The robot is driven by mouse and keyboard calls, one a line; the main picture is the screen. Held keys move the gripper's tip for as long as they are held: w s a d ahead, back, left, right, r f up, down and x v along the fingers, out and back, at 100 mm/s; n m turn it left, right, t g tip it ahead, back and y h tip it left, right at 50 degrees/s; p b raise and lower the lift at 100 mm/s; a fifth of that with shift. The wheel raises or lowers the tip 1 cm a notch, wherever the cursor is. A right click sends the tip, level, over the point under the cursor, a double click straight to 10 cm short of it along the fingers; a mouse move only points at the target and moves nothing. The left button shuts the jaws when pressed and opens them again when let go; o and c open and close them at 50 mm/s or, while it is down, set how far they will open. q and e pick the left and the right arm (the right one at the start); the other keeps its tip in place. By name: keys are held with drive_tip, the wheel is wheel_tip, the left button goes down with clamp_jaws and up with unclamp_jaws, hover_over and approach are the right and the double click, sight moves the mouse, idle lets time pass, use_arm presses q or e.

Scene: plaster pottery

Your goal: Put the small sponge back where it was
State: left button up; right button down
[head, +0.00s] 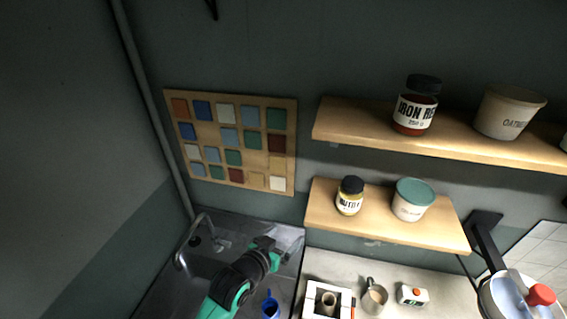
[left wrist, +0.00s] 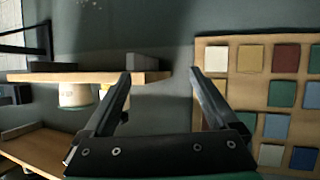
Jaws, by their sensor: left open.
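I cannot make out the small sponge in either view. My left gripper (head: 279,243) is over the sink area, below the tile board and left of the lower shelf. In the left wrist view its two fingers (left wrist: 160,80) stand well apart, with nothing between them. The wall and the end of a shelf show beyond the fingers. My right gripper is not in view.
A wooden board of coloured tiles (head: 231,187) hangs on the wall. The upper shelf (head: 350,124) and lower shelf (head: 375,229) hold jars and tubs. A tap (head: 180,256) and a blue cup (head: 270,307) are near my arm.

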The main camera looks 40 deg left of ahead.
use_arm(q)
drive_tip(key=d+r+m+t+h, duration=0.1)
drive_tip(key=d+r+t, duration=0.25)
drive_tip(key=r, duration=1.25)
drive_tip(key=d+r+m+t+h, duration=0.1)
drive_tip(key=d+r+t, duration=0.3)
drive_tip(key=r, duration=1.2)
drive_tip(key=s+d+r+m+t+h, duration=0.1)
drive_tip(key=s+d+r+t, duration=0.1)
drive_tip(key=s+r, duration=0.4)
drive_tip(key=s+d+r+m+t+h, duration=0.1)
drive_tip(key=s+r+t, duration=0.4)
drive_tip(key=r, duration=0.8)
drive_tip(key=shift+s+d+r+h, duration=0.35)
drive_tip(key=shift+s+d, duration=0.3)
drive_tip(key=shift+s, duration=0.5)
